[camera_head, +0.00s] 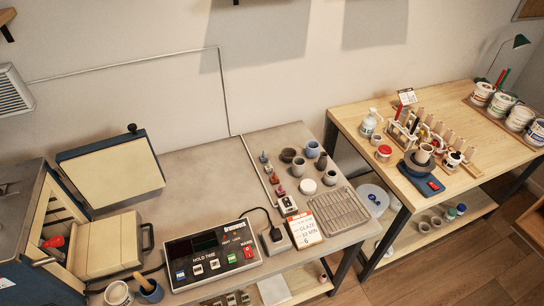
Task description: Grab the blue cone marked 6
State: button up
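Several small cones stand in a row on the grey tabletop, left of the dark and grey cups. The farthest one (263,157) looks bluish. The nearer ones, such as the cone at the near end (279,190), look pink or reddish. They are too small for me to read any number on them. My gripper is not in view, and nothing is seen touching the cones.
Cups (312,149), a white jar (330,178), a wire rack (340,209) and a glaze card (304,230) crowd the cones' right and near sides. A control box (212,254) sits in front. The grey table (205,180) is clear to their left.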

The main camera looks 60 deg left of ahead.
aim_at(264, 159)
jog(key=z, duration=0.2)
jog(key=i, duration=2.05)
jog(key=u, duration=2.4)
